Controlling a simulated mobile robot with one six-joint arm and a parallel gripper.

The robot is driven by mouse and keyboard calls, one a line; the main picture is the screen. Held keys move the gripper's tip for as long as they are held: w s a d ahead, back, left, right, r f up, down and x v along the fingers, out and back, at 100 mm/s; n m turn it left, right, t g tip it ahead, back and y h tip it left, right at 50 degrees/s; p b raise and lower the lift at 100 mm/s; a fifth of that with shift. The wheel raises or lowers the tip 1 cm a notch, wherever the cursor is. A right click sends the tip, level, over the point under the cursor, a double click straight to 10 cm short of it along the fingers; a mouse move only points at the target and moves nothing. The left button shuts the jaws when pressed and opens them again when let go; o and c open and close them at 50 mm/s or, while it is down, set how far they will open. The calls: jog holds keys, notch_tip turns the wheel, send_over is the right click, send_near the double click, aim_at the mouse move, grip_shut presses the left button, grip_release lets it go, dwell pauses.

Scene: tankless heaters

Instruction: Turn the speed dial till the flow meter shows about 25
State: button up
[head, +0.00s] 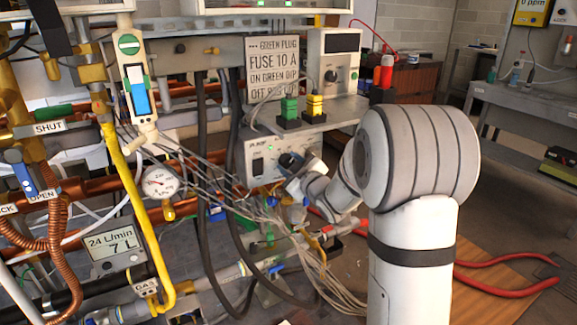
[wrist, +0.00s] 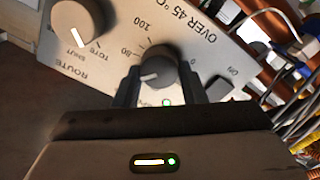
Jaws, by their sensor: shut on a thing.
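The dark round dial (wrist: 160,66) sits on the silver pump box, between the fingers of my gripper (wrist: 158,84) in the wrist view. The fingers are shut on its two sides. Its white pointer line faces left and slightly down in that view, beside a scale with 0, 80 and 100. In the head view my gripper (head: 289,163) is at the front of the pump box (head: 255,160), and the dial is mostly hidden.
A second knob (wrist: 78,22), marked "ROUTE", is close to the dial. Green (head: 289,108) and yellow (head: 315,105) plugs stand above the pump box. A pressure gauge (head: 161,181), cables and pipes crowd the left. Red hoses (head: 500,290) lie on the floor at right.

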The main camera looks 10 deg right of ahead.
jog(key=shift+f, duration=0.1)
jog(key=o, duration=1)
jog(key=v, duration=0.8)
jog(key=shift+p, duration=0.4)
jog(key=shift+w, duration=0.1)
